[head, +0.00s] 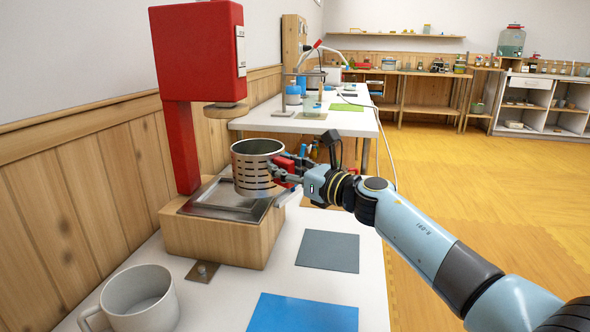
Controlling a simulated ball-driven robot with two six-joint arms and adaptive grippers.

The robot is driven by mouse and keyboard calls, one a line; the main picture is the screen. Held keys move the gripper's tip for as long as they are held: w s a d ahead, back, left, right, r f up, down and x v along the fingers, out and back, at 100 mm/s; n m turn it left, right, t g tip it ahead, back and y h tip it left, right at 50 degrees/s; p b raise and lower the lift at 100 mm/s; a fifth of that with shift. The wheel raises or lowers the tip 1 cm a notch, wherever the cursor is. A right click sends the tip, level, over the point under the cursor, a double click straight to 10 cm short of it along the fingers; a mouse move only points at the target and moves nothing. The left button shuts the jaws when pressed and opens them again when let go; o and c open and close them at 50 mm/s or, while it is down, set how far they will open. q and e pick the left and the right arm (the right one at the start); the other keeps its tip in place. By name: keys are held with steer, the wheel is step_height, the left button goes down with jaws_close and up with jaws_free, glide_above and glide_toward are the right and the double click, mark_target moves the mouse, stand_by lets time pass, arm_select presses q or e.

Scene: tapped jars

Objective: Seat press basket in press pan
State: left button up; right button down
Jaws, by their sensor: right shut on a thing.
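The press basket (255,168) is a slotted metal cylinder, open at the top. My right gripper (281,173) is shut on its right side and holds it roughly upright. The press pan (222,203) is a shallow metal tray on the wooden base of the red press. The basket is over the pan's right part; I cannot tell whether its bottom touches the pan. The round press plate (226,109) hangs above and to the left of the basket. My left gripper is not in view.
The red press (197,55) stands against the wood-panelled wall. A grey mug (139,300) is at the front left. A grey mat (328,251) and a blue mat (303,312) lie flat on the white table. A second table (350,122) with jars is behind.

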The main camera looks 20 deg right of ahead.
mark_target(262, 168)
steer(key=w+a, duration=0.2)
steer(key=a, duration=0.1)
steer(key=shift+w+a, duration=0.25)
steer(key=shift+w, duration=0.05)
steer(key=shift+w+a+b, duration=0.3)
steer(key=shift+w+a, duration=0.2)
steer(key=shift+a, duration=0.2)
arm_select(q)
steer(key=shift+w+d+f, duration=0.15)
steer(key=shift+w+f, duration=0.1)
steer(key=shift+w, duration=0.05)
arm_select(e)
steer(key=shift+w+a+r, duration=0.1)
steer(key=shift+w+a, duration=0.15)
steer(key=shift+a, duration=0.1)
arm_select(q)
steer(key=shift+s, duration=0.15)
